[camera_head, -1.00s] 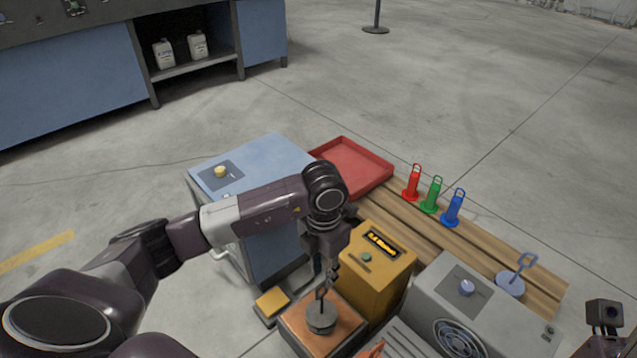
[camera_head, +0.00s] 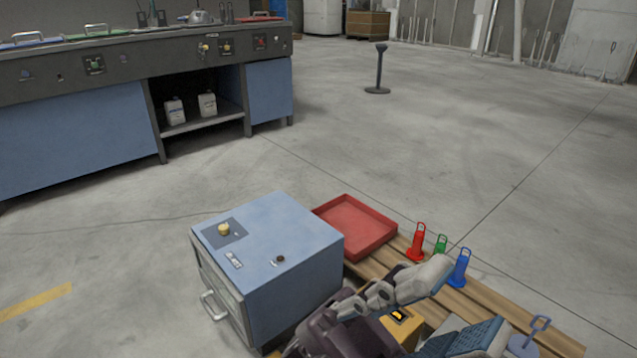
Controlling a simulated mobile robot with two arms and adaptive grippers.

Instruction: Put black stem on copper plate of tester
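My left gripper (camera_head: 470,300) is large and close to the camera at the bottom. Its two fingers with blue textured pads are spread apart, and nothing shows between them. Behind it, part of the yellow box (camera_head: 399,315) of the tester shows. The black stem and the copper plate are not visible in the view now; they lie below the frame or behind my arm. My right gripper is not in view.
A blue cabinet (camera_head: 275,237) stands left of my gripper. A red tray (camera_head: 355,225) lies behind it on wooden slats (camera_head: 400,262). Red (camera_head: 416,245), green (camera_head: 440,244) and blue (camera_head: 459,270) stems stand at right. A blue-grey handled piece (camera_head: 525,345) is at lower right.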

